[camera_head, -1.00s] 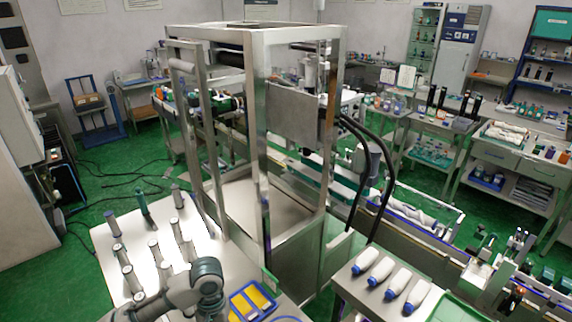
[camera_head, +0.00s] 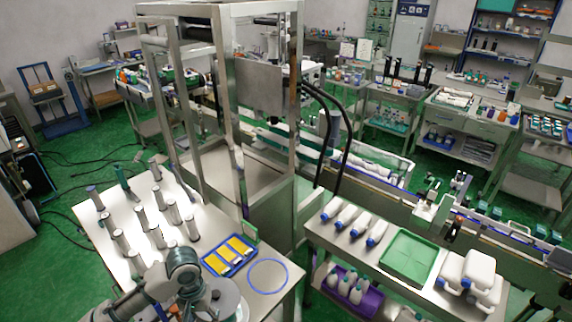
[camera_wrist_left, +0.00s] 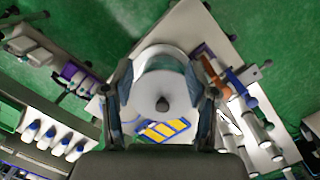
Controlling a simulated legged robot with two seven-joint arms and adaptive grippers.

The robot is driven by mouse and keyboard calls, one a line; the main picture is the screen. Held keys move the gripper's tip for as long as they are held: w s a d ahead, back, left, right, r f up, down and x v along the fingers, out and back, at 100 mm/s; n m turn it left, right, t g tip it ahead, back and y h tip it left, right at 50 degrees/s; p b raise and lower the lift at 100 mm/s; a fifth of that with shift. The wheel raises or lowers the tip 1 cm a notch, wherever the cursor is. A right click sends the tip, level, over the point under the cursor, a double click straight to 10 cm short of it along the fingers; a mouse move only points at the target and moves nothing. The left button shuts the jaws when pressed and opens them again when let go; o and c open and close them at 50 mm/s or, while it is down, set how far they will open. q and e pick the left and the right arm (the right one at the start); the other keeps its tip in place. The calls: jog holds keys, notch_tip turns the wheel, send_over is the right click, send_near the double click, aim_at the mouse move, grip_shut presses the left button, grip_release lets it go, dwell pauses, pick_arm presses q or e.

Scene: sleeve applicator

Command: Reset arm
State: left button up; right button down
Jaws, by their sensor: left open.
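My left arm (camera_head: 180,268) comes in at the lower left of the head view, over the white table. A pale round thing beside my arm in the head view (camera_head: 222,300), partly hidden, may be this roll. My right gripper is in neither view.
Several upright cylinders (camera_head: 140,218) stand on the white table. A blue tray with yellow pieces (camera_head: 230,255) and a blue ring (camera_head: 268,275) lie to their right. A metal frame machine (camera_head: 235,140) rises behind. A side table holds white bottles (camera_head: 353,224) and a green tray (camera_head: 408,258).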

pick_arm(q)
jog(key=s+d+f+m+t+h, duration=0.2)
jog(key=d+f, duration=0.3)
jog(key=f, duration=0.2)
jog(key=s+d+f+m+t+h, duration=0.1)
jog(key=s+d+f+h, duration=0.15)
jog(key=d+f, duration=0.4)
jog(key=s+a+f+t+y, duration=0.2)
jog(key=s+a+f+y, duration=0.4)
jog(key=s+a, duration=0.45)
jog(key=s+f+g+h, duration=0.1)
jog(key=s+f, duration=0.2)
jog(key=f, duration=2.7)
jog(key=s+a+f+g+b, duration=0.1)
jog(key=s+a+f, duration=0.2)
jog(key=s+f, duration=1.2)
jog(key=shift+s+a+f+g+b, duration=0.2)
jog(key=shift+s+g+b, duration=0.1)
jog(key=shift+s, duration=0.6)
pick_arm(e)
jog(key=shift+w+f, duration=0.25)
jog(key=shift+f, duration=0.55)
